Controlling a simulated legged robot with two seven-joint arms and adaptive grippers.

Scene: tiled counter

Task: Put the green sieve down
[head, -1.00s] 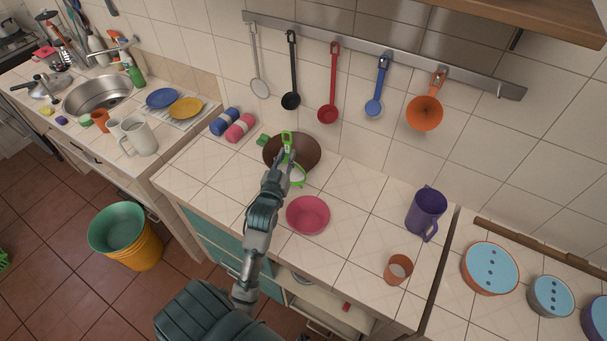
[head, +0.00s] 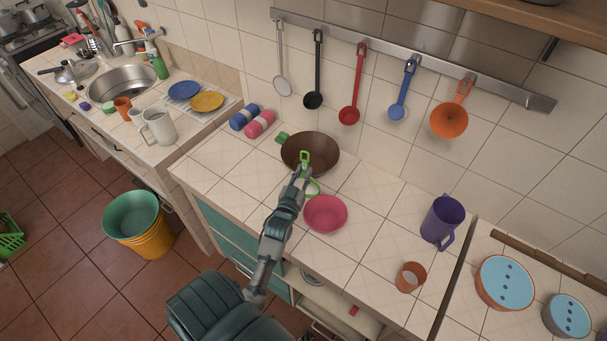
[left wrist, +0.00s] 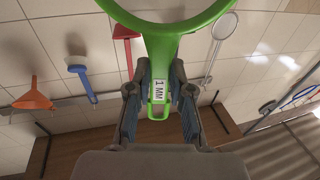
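My left gripper (head: 302,174) is shut on the handle of the green sieve (head: 312,188). In the head view the sieve is between the brown bowl (head: 325,146) and the pink bowl (head: 326,214), partly hidden by my gripper. I cannot tell whether it touches the counter. In the left wrist view both fingers (left wrist: 160,95) flank the green handle, which bears a "1 MM" label, and part of the sieve's green ring (left wrist: 165,22) shows at the top. My right gripper is not in view.
A purple jug (head: 440,220) and a terracotta cup (head: 410,277) stand on the right of the counter (head: 375,215). Blue and pink rolls (head: 260,123) lie at the back left. Utensils hang from a wall rail (head: 400,58). Tiles between pink bowl and jug are clear.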

